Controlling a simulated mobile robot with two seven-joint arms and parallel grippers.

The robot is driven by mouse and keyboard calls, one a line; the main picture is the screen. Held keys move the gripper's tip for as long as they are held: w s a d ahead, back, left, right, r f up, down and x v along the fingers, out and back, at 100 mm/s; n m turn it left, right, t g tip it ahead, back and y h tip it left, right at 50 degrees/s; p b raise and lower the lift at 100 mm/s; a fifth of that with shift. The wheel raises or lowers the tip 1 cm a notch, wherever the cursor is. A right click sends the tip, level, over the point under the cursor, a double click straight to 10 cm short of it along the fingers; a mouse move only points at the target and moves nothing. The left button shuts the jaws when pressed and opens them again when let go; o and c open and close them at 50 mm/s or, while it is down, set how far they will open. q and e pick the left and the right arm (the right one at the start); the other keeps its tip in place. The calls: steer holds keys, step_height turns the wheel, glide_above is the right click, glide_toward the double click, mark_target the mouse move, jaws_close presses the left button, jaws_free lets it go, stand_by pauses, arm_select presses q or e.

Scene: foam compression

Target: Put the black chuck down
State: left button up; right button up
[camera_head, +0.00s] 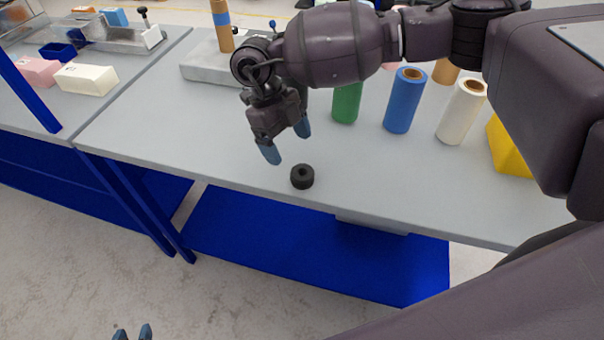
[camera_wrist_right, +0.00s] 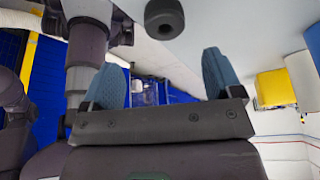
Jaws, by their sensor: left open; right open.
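The black chuck (camera_head: 302,176), a short black ring with a hole, rests on the grey table (camera_head: 230,165) near its front edge. It also shows at the top of the right wrist view (camera_wrist_right: 164,22). My right gripper (camera_head: 287,140) is open and empty, with blue fingertips apart, above the table just behind and left of the chuck. Its two blue fingers show in the right wrist view (camera_wrist_right: 165,78) with nothing between them. My left gripper (camera_head: 133,333) shows only its fingertips at the bottom edge, open, over the floor and away from the table.
Green (camera_head: 347,102), blue (camera_head: 404,100) and white (camera_head: 461,112) rolls stand behind the chuck to the right. A yellow bin (camera_head: 508,150) is at the far right. A grey base (camera_head: 205,68) with an orange-brown post stands at the back. The table left of the chuck is clear.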

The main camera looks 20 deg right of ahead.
mark_target(303, 172)
steer(key=x, duration=0.3)
steer(key=shift+s+d+f, duration=0.1)
steer(key=shift+f, duration=0.05)
steer(key=shift+d+x, duration=0.15)
steer(key=shift+x, duration=1.2)
steer(key=shift+d+x, duration=0.15)
steer(key=shift+x, duration=1.15)
steer(key=c, duration=1.1)
